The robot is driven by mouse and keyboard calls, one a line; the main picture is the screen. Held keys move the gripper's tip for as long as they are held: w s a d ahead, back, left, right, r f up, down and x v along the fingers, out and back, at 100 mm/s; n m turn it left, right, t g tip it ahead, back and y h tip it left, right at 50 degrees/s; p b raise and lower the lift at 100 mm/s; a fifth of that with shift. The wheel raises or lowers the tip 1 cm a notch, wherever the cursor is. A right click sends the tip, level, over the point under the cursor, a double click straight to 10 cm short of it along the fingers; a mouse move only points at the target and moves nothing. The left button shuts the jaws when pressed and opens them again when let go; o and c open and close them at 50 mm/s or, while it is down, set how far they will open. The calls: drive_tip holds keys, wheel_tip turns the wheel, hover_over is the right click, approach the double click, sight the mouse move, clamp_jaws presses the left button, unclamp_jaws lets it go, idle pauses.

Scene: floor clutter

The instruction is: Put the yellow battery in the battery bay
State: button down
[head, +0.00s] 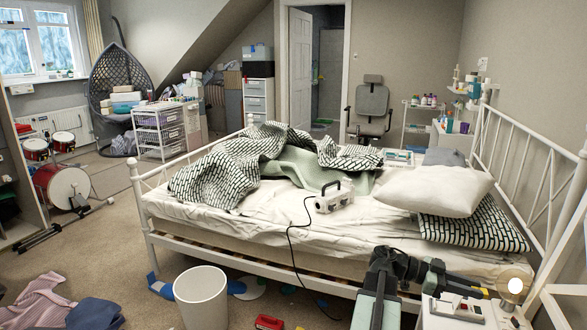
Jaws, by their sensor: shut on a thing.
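My gripper (487,291) is at the right end of my dark arm, low at the right of the head view. It is over the white bedside surface (450,322), close to a round lamp.
The lit lamp (514,286) stands beside the gripper. The white bed frame (560,225) rises behind. A white bin (201,297) and a red object (269,322) are on the floor. A corded white device (334,200) sits on the bed. Carpet at left is partly clear.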

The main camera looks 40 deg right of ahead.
wheel_tip(320, 180, up, 33)
drive_tip(key=p, duration=3)
drive_tip(key=shift+r, duration=0.1)
